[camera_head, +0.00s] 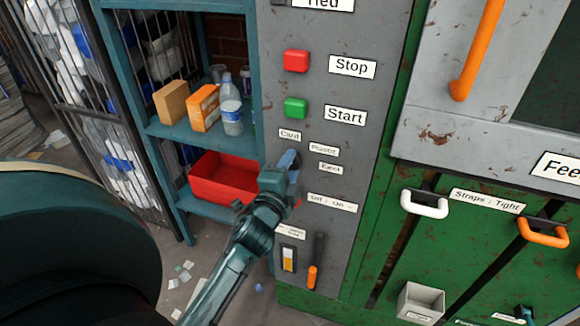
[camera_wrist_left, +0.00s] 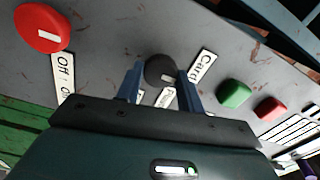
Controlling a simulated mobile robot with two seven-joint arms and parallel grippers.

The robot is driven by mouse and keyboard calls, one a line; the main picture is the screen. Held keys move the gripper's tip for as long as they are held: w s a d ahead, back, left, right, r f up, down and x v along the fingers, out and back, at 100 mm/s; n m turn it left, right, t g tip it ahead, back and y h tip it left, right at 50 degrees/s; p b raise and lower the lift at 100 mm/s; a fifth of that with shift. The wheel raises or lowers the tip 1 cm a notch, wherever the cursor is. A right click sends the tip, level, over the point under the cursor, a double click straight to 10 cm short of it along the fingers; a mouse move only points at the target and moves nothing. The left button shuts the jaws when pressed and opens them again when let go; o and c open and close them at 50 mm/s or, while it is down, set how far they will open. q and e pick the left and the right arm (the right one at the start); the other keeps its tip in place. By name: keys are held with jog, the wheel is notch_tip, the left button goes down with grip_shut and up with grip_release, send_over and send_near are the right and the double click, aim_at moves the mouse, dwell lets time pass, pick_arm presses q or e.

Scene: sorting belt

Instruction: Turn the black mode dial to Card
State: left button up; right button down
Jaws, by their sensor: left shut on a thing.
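The black mode dial (camera_wrist_left: 160,70) is on the grey control panel (camera_head: 350,100), between the two fingers of my left gripper (camera_wrist_left: 160,85). The fingers are shut on it from both sides. A small white mark shows on the dial's face, on the side towards the labels. The Card label (camera_wrist_left: 203,67) is right of the dial in the wrist view, and the Plastic label (camera_wrist_left: 166,97) is just below it, partly hidden. In the head view my left gripper (camera_head: 288,163) hides the dial, below the Card label (camera_head: 290,135). My right gripper is not in view.
The green Start button (camera_head: 296,107) and red Stop button (camera_head: 296,61) are above the dial. A red knob (camera_wrist_left: 42,27) with an Off/On label is close by. An orange-tipped lever (camera_head: 313,275) is lower on the panel. Shelves with a red bin (camera_head: 222,182) stand left.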

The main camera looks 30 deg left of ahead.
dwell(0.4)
pick_arm(q)
jog(key=o, duration=1)
